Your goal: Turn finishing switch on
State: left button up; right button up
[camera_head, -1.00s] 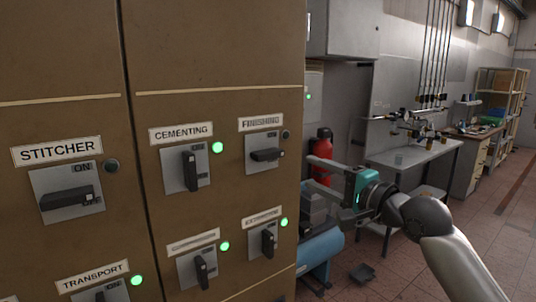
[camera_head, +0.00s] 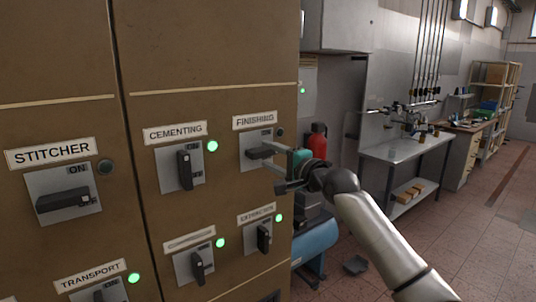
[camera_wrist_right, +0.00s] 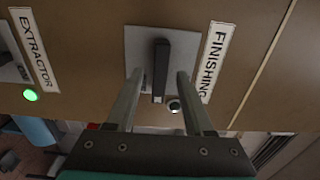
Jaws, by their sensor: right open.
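The finishing switch (camera_head: 257,151) is a black handle on a grey plate under the FINISHING label (camera_head: 254,120). Its handle lies horizontal in the head view, and the lamp beside it (camera_head: 280,132) is dark. In the right wrist view the handle (camera_wrist_right: 161,68) stands between my two fingers, which are apart. My right gripper (camera_head: 271,157) is open, its fingertips at the handle; whether they touch it I cannot tell. The fingers partly cover the switch plate. My left gripper is not in view.
The cementing switch (camera_head: 185,166) and the extractor switch (camera_head: 264,238) have upright handles and lit green lamps. The stitcher switch (camera_head: 65,200) has a horizontal handle and a dark lamp. A red extinguisher (camera_head: 317,140) and a metal table (camera_head: 408,150) stand beyond the cabinet.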

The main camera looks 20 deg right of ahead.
jog(key=shift+w+a, duration=0.2)
jog(key=shift+w, duration=0.3)
grip_shut()
dwell(0.4)
